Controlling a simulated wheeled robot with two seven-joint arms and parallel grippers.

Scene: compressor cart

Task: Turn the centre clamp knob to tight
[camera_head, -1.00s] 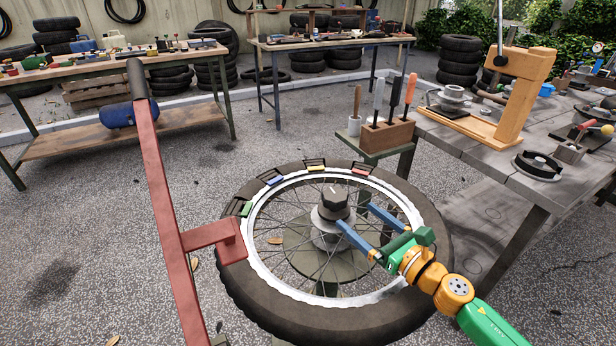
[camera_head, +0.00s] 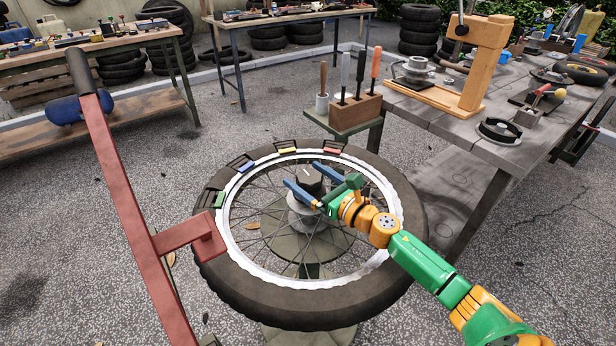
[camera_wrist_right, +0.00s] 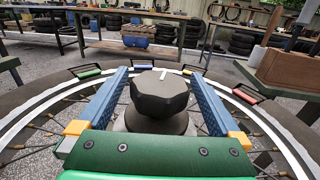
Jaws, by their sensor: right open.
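The centre clamp knob (camera_head: 310,179) is a dark faceted knob on the grey hub in the middle of a spoked wheel (camera_head: 240,272). The wheel lies flat on a stand. In the right wrist view the knob (camera_wrist_right: 160,95) fills the middle, with a short white mark on top. My right gripper (camera_head: 301,174) is open, its blue fingers on either side of the knob. The wrist view shows a gap between each finger and the knob, so I see no contact. The knob's lower far side is hidden. My left gripper is not in view.
A red bar with a side bracket (camera_head: 190,240) rises left of the wheel. Coloured clips (camera_head: 287,150) sit along the far rim. A wooden tool block (camera_head: 355,115) and workbench (camera_head: 430,110) stand behind right. Open ground lies at left.

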